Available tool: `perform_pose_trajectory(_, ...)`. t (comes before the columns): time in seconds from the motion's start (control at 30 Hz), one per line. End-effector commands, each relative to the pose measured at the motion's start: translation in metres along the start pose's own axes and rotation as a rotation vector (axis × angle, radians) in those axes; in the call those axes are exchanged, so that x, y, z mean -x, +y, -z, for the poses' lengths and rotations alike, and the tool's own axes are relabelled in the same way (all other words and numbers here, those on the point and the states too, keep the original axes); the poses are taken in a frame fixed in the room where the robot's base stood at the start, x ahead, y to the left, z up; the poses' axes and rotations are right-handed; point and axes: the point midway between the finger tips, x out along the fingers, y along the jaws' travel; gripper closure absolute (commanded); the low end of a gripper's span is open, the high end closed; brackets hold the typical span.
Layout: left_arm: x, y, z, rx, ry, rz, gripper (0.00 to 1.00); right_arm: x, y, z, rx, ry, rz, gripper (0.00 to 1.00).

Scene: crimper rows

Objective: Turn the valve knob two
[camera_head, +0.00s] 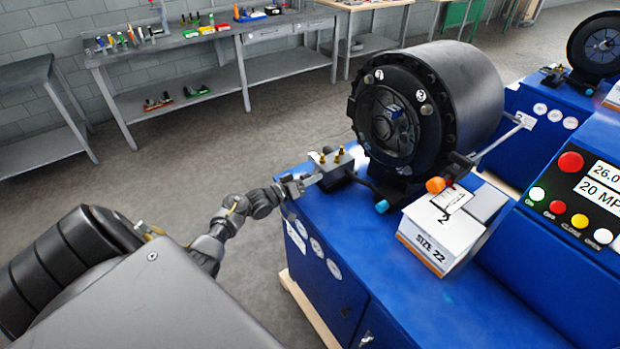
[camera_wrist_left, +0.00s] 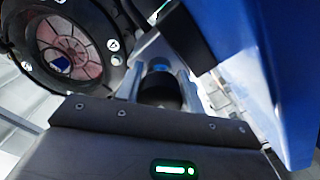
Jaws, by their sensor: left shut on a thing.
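A black valve block (camera_head: 335,166) with two brass fittings sits on the front left corner of the blue crimper bench, beside the round black crimper head (camera_head: 400,115). My left gripper (camera_head: 303,183) reaches it from the left, at the bench edge. In the left wrist view, my left gripper (camera_wrist_left: 160,75) has its two light fingers on either side of a dark round knob (camera_wrist_left: 160,88) and is shut on it. In the head view the knob is hidden by the fingers. Any number on the knob cannot be read. My right gripper is not in view.
A box marked "SIZE 22" (camera_head: 441,232) stands on the blue bench (camera_head: 345,235), right of the valve. A control panel (camera_head: 585,195) with coloured buttons is at right. A grey workbench (camera_head: 200,45) with tools stands behind. The floor left of the bench is clear.

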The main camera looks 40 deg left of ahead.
Motion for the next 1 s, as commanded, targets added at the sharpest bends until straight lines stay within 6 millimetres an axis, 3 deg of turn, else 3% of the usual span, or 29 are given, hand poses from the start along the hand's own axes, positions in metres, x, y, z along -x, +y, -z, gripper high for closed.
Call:
perform_pose_trajectory(0.23,0.0,0.0,0.001,-0.002,0.003,0.001,0.85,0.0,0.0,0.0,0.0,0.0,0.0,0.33)
perform_pose_trajectory(0.27,0.0,0.0,0.001,-0.002,0.003,0.001,0.58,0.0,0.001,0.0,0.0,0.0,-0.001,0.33)
perform_pose_trajectory(0.4,0.0,0.0,0.001,-0.002,0.002,0.0,0.41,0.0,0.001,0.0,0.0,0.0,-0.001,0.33)
perform_pose_trajectory(0.77,0.005,-0.001,0.0,-0.002,0.001,0.0,0.41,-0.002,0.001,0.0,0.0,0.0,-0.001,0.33)
perform_pose_trajectory(1.0,0.047,-0.002,-0.003,-0.005,-0.001,0.001,0.41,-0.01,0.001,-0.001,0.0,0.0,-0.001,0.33)
